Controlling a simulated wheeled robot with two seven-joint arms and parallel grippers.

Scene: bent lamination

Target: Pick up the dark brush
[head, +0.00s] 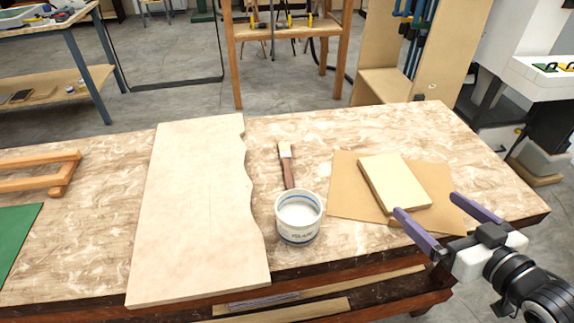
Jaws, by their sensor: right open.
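The brush (288,172) lies on the workbench, with a dark brown handle and pale bristles pointing to the back. The near end of its handle is hidden behind a white glue pot (298,234). I cannot tell if they touch. My right gripper (425,204) is open and empty, with purple fingers. It shows over the bench's front right, by the near edge of the pale block, to the right of the brush and the pot. My left gripper is not in view.
A long pale board (195,210) with a wavy right edge lies left of the brush. A pale block (393,181) rests on thin brown sheets (345,196) to its right. Wooden bars (35,185) and a green mat (14,235) lie far left. The bench (340,143) is clear behind the brush.

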